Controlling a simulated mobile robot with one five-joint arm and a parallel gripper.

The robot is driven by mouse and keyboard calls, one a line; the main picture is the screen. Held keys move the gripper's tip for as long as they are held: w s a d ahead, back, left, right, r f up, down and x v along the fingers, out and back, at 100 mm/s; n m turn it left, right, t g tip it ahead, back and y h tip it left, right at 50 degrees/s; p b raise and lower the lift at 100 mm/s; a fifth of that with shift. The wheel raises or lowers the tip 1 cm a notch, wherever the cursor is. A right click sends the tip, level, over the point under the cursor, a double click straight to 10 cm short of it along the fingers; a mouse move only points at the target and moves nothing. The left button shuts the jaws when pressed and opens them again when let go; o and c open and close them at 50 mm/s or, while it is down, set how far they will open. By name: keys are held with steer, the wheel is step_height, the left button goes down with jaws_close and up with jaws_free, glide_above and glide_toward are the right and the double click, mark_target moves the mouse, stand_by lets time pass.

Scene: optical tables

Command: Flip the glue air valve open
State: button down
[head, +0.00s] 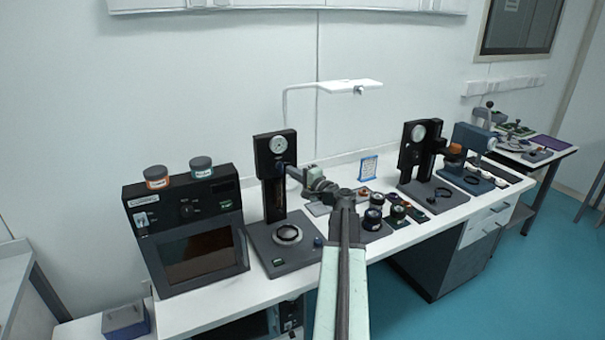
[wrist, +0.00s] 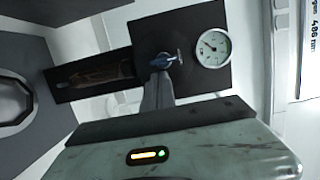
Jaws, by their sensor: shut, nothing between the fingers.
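The glue station with a dark upright panel (head: 272,195) and a round white gauge (head: 278,145) stands left of centre on the bench. In the wrist view the gauge (wrist: 213,47) is on a dark plate, beside a small blue valve (wrist: 164,61) with a thin lever. My gripper (head: 288,172) reaches to this panel from the right. In the wrist view my gripper (wrist: 158,82) is shut and empty, its tips at or just short of the valve. I cannot tell whether they touch. The valve is hidden or too small to make out in the head view.
A dark oven-like unit (head: 195,235) with two jars on top stands to the left. Several small round containers (head: 375,210) lie right of the station. A blue sign (head: 368,167), a white lamp (head: 335,87) and another gauge station (head: 415,160) are further right.

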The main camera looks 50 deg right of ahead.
steer(key=shift+w+a, duration=0.15)
steer(key=shift+a, duration=0.15)
steer(key=shift+a+f, duration=0.1)
steer(key=shift+f, duration=0.05)
